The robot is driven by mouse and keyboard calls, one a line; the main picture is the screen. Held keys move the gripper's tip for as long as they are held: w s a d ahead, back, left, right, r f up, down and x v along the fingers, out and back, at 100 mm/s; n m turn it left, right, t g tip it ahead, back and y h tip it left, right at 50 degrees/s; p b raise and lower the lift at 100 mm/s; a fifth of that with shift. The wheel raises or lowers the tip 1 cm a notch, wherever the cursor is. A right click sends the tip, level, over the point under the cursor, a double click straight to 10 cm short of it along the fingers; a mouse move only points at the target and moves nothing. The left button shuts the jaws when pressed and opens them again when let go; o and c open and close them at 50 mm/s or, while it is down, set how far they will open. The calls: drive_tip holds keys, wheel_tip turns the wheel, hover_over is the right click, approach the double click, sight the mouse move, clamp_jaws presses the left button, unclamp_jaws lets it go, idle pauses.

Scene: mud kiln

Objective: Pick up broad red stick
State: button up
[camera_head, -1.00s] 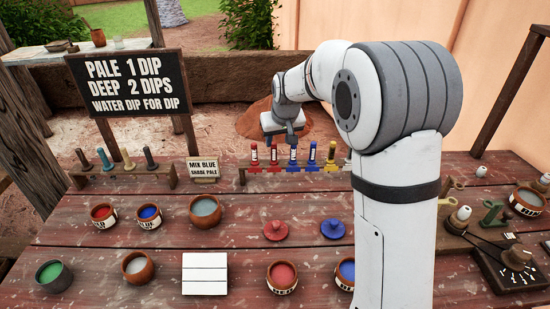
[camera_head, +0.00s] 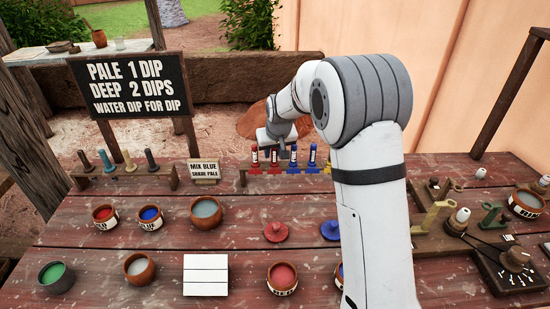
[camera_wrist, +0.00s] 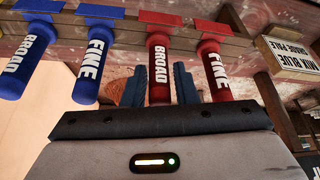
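The broad red stick (camera_head: 274,157) stands second from the left in the wooden rack (camera_head: 243,172) in the head view. In the wrist view the broad red stick (camera_wrist: 159,65) shows its BROAD lettering between my two dark blue fingers. My gripper (camera_wrist: 159,85) is open, one finger on each side of this stick; I cannot tell whether they touch it. In the head view my gripper (camera_head: 279,138) is at the stick's upper end, partly hidden by my arm. The stick is still in its rack slot.
The fine red stick (camera_wrist: 213,70) and fine blue stick (camera_wrist: 95,65) stand close on either side, with the broad blue stick (camera_wrist: 25,60) beyond. A MIX BLUE sign (camera_head: 204,170) stands left of the rack. Paint pots and a white tile (camera_head: 205,275) lie nearer.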

clamp_jaws()
drive_tip(key=shift+r, duration=0.1)
wheel_tip(320, 180, up, 10)
drive_tip(key=shift+f, duration=0.1)
idle(0.4)
idle(0.4)
